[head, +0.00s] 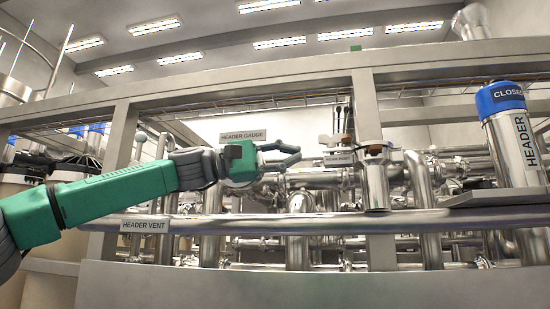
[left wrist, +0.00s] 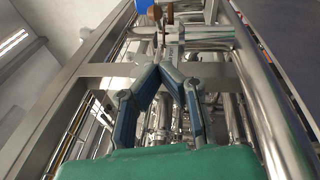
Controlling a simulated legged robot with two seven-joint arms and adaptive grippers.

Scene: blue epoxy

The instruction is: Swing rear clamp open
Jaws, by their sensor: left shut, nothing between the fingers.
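My left gripper (head: 294,156) reaches in from the left on its green arm and is shut and empty, above the front rail. In the left wrist view its two fingers (left wrist: 161,69) meet at the tips. Another brownish fitting (head: 376,150) sits on top of a short steel vertical pipe (head: 376,187). Brown knobs (left wrist: 168,14) show beyond the fingertips in the left wrist view. I cannot tell for sure which fitting is the rear clamp. My right gripper is out of view.
A horizontal steel rail (head: 330,224) runs across the front. A frame post (head: 366,105) rises behind the short pipe. A HEADER canister with a blue CLOSED cap (head: 500,97) stands at right. HEADER GAUGE (head: 243,136) and HEADER VENT (head: 145,226) plates hang nearby. Dense pipes fill the background.

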